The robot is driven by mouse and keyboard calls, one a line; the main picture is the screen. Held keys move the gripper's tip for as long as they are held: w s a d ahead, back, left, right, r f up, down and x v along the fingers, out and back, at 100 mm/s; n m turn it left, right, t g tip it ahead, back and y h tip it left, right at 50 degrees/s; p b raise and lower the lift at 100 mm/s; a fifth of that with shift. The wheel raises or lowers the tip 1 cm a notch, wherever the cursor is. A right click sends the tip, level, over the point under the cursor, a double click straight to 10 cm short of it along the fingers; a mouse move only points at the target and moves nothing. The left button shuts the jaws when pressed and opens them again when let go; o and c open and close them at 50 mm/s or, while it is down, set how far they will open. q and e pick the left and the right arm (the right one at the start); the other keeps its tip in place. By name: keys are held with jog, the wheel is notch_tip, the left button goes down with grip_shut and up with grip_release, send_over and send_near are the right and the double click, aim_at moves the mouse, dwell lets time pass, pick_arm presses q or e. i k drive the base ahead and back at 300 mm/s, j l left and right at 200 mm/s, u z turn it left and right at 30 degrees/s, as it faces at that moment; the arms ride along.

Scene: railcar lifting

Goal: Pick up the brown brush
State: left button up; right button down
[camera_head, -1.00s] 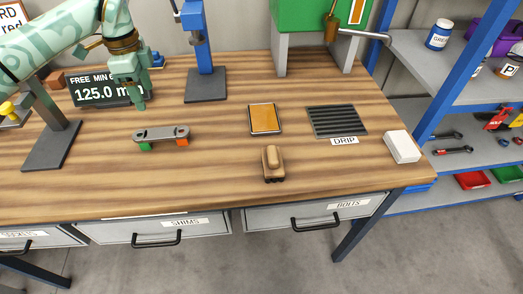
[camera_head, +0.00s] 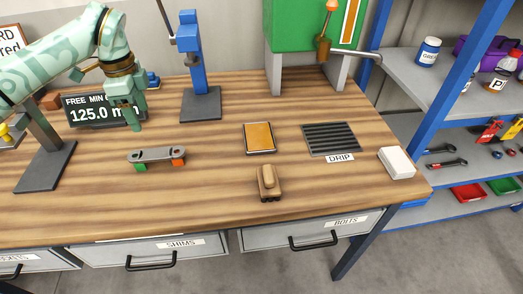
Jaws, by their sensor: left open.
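The brown brush (camera_head: 268,184) lies on the wooden workbench, near its front edge and right of the middle. It has a light wooden grip on top and dark bristles along the bottom. My left gripper (camera_head: 133,126) points down at the back left of the bench, in front of the display sign. It is open and empty, well to the left of the brush and farther back. My right gripper is out of view.
A grey link on green and orange blocks (camera_head: 157,157) lies between gripper and brush. A blue post stand (camera_head: 200,104) rises behind. An orange pad (camera_head: 259,138), a drip grate (camera_head: 331,139) and a white box (camera_head: 396,162) lie behind and right of the brush.

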aim_at(269, 187)
jog(key=k+j+z, duration=0.1)
jog(key=z, duration=0.3)
jog(key=k+z, duration=0.25)
jog(key=z, duration=0.15)
jog(key=k+z, duration=0.15)
jog(key=z, duration=0.25)
